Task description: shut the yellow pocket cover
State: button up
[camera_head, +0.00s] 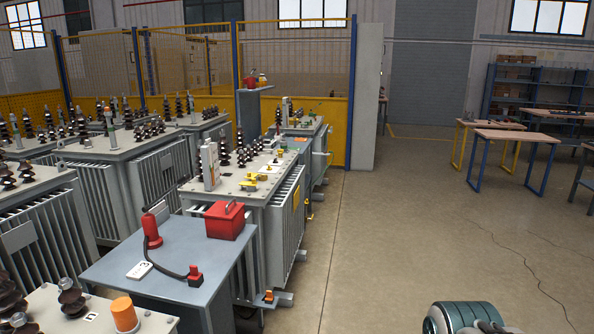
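Small yellow parts sit on the grey top of the nearest middle transformer (226,190). One yellow part (250,184) is near its front edge, and another yellow part (272,153) is farther back. A small yellow plate (296,198) is on its right side. I cannot tell which of these is the pocket cover, or whether it is open or shut. A teal and white rounded part of my arm shows at the bottom right. My gripper itself is not in view, and nothing yellow is near the arm.
A grey-blue table (185,262) stands in front of the transformer, with a red box (225,220) and a red device with a hose (151,230). Other transformers crowd the left. The floor (400,230) on the right is open up to the workbenches (515,137).

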aim_at(251, 176)
jog(key=u, duration=0.25)
jog(key=i, duration=1.9)
jog(key=z, duration=0.4)
jog(key=i, duration=1.25)
jog(key=u, duration=0.9)
jog(key=i, duration=0.5)
jog(key=u, duration=0.3)
